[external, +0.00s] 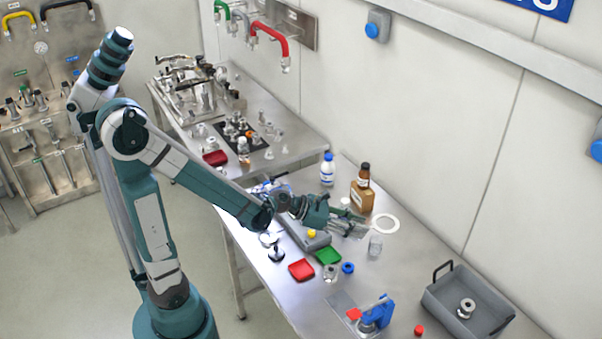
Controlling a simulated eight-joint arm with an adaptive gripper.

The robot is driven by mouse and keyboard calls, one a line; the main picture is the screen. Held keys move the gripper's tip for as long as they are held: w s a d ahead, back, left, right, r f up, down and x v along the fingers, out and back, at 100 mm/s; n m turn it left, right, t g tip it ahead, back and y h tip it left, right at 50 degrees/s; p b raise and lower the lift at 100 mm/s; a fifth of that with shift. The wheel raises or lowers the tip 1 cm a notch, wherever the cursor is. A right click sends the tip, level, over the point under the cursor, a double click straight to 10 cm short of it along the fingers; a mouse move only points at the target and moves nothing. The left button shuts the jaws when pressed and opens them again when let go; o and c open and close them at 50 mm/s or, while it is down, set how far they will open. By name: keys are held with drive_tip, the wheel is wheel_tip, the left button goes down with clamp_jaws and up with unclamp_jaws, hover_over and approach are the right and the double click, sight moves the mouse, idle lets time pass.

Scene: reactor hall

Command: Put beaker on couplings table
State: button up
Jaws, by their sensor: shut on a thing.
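A small clear glass beaker (375,246) is at the middle of the nearer steel table, below the white ring. My gripper (364,230) reaches over this table from the left, low, with its fingertips at the beaker's top edge. It is shut on the beaker; the contact itself is small and hard to make out, and I cannot tell whether the beaker touches the table. The couplings table (297,142) is the farther steel table, with several metal couplings on and around a black mat (236,134).
A brown bottle (362,190), a white bottle with a blue cap (327,170) and a white ring (386,224) are near my gripper. Red (301,270) and green (328,256) dishes, a blue device (377,314) and a grey bin (468,302) lie nearer. The couplings table's right end is fairly clear.

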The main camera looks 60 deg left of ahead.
drive_tip(key=shift+f, duration=0.15)
drive_tip(key=b, duration=0.2)
hover_over(353, 254)
drive_tip(key=shift+w+d+f, duration=0.1)
drive_tip(key=shift+f, duration=1.3)
drive_tip(key=shift+d+f, duration=0.1)
drive_tip(key=shift+f, duration=1.3)
drive_tip(key=shift+f, duration=0.1)
drive_tip(key=shift+f+b, duration=0.75)
drive_tip(key=shift+f, duration=1.2)
drive_tip(key=shift+f, duration=0.1)
drive_tip(key=o, duration=0.5)
drive_tip(key=shift+f, duration=0.1)
drive_tip(key=o, duration=0.5)
drive_tip(key=shift+r, duration=0.25)
drive_tip(key=p+v, duration=0.2)
drive_tip(key=v, duration=1)
drive_tip(key=shift+p, duration=0.4)
